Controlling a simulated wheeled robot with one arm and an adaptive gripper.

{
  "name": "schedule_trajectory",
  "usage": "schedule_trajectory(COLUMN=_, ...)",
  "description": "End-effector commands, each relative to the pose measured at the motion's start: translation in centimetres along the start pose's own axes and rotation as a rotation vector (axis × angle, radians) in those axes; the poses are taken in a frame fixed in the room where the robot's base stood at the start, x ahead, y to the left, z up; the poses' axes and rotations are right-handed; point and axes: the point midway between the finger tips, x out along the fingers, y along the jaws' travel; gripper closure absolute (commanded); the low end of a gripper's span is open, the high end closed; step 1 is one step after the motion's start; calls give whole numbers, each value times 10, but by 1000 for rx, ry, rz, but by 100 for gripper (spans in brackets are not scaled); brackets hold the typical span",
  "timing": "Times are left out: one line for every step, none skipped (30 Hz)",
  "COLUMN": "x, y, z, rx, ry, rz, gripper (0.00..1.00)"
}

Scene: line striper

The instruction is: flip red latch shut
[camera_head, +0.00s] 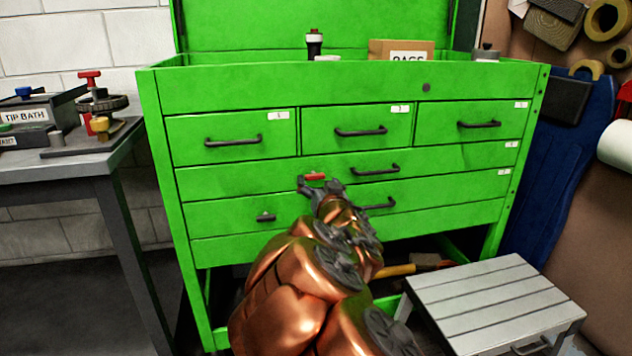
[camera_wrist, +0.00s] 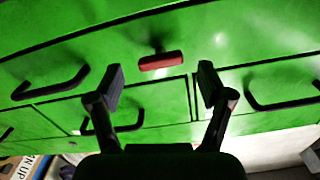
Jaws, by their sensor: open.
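The red latch (camera_head: 314,177) is a small bar on the front of the green tool cabinet (camera_head: 250,88), among the lower drawers. It lies roughly level. In the wrist view the red latch (camera_wrist: 162,61) shows whole, with a small dark stub at its upper edge. My gripper (camera_head: 318,184) is raised in front of the cabinet, close to the latch. In the wrist view my gripper (camera_wrist: 161,70) is open and empty, with one finger on each side of the latch in the picture. I cannot tell whether the fingers touch the cabinet front.
Black drawer handles (camera_head: 375,170) stick out near my gripper. A grey step stool (camera_head: 500,296) stands at the lower right. A grey workbench (camera_head: 60,168) with tools is at the left. A blue item (camera_head: 570,150) and rolls hang at the right.

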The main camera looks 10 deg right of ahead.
Motion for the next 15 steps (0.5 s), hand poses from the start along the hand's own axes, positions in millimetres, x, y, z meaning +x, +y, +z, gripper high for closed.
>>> schedule_trajectory(x=6, y=0, z=1, rx=-1, ry=0, rz=0, gripper=21)
schedule_trajectory(x=9, y=0, z=1, rx=-1, ry=1, rz=-1, gripper=21)
schedule_trajectory(x=12, y=0, z=1, rx=-1, ry=1, rz=-1, gripper=21)
schedule_trajectory(x=14, y=0, z=1, rx=-1, ry=1, rz=-1, gripper=21)
schedule_trajectory(x=16, y=0, z=1, rx=0, ry=1, rz=0, gripper=21)
schedule_trajectory(x=19, y=1, z=1, rx=0, ry=1, rz=0, gripper=21)
schedule_trajectory(x=20, y=0, z=0, rx=0, ry=1, rz=0, gripper=21)
schedule_trajectory(x=22, y=0, z=0, rx=0, ry=1, rz=-1, gripper=21)
schedule_trajectory(x=24, y=0, z=0, rx=1, ry=2, rz=-2, gripper=21)
schedule_trajectory(x=25, y=0, z=0, rx=1, ry=2, rz=-2, gripper=21)
schedule_trajectory(x=26, y=-1, z=0, rx=1, ry=2, rz=-2, gripper=21)
schedule_trajectory(x=27, y=-1, z=-1, rx=1, ry=2, rz=-2, gripper=21)
schedule_trajectory(x=27, y=-1, z=-1, rx=1, ry=2, rz=-2, gripper=21)
schedule_trajectory(x=28, y=-1, z=-1, rx=1, ry=2, rz=-2, gripper=21)
schedule_trajectory(x=28, y=-1, z=-1, rx=1, ry=2, rz=-2, gripper=21)
